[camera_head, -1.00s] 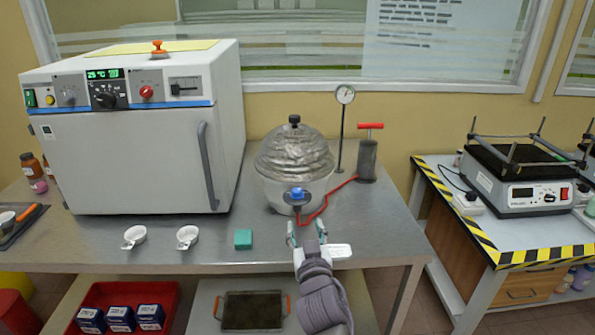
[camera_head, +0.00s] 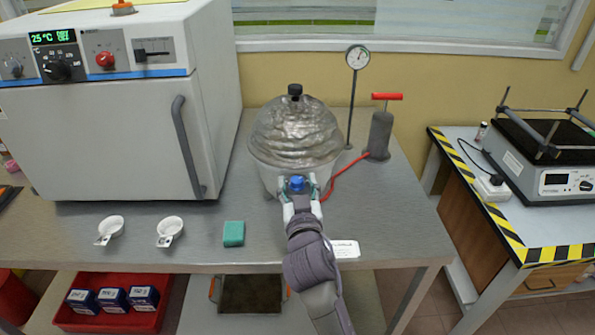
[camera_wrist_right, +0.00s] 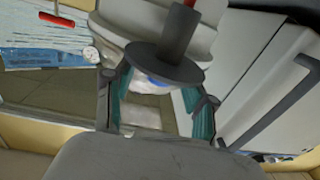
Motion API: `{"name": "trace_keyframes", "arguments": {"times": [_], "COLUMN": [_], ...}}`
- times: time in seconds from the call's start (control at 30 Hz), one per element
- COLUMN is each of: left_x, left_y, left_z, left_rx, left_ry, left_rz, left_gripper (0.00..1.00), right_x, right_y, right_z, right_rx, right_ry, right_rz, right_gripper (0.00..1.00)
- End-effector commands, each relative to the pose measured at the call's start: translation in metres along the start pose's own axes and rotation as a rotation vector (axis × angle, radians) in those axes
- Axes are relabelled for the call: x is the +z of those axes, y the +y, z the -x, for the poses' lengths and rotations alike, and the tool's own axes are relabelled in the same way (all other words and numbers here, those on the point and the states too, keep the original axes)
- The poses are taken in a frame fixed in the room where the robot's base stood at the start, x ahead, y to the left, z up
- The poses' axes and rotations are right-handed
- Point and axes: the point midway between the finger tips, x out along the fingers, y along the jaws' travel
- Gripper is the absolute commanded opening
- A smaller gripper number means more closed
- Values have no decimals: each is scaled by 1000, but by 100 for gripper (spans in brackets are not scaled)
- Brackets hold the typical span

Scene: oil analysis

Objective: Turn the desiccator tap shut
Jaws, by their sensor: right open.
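The desiccator (camera_head: 295,132) stands on the steel bench, a domed, silvery vessel with a black knob on top. Its blue tap (camera_head: 297,184) is on the front, low on the body. My right gripper (camera_head: 300,190) is open, with one finger on each side of the tap; I cannot tell whether they touch it. In the right wrist view, the open teal-padded fingers (camera_wrist_right: 160,98) flank the tap, where a dark disc and stem (camera_wrist_right: 165,60) cover most of it and a little blue (camera_wrist_right: 158,79) shows. My left gripper is not in view.
A white oven (camera_head: 120,130) stands at left. A red-handled pump (camera_head: 380,132) and a gauge on a post (camera_head: 357,60) stand right of the desiccator, with a red hose. Two small white dishes (camera_head: 170,230) and a green block (camera_head: 234,233) lie in front.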

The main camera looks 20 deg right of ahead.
Motion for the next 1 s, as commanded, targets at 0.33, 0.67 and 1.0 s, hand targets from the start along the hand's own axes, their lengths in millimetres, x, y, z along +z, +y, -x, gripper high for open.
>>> {"name": "trace_keyframes", "arguments": {"times": [0.33,0.67,1.0], "left_x": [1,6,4], "left_y": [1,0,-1], "left_z": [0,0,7], "left_rx": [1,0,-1], "left_ry": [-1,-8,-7], "left_rz": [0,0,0], "left_gripper": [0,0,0], "right_x": [0,0,-3], "right_y": [-1,-1,0], "right_z": [2,2,2], "right_rx": [1,1,-21], "right_ry": [0,0,2], "right_rz": [0,0,3], "right_gripper": [56,11,0]}}
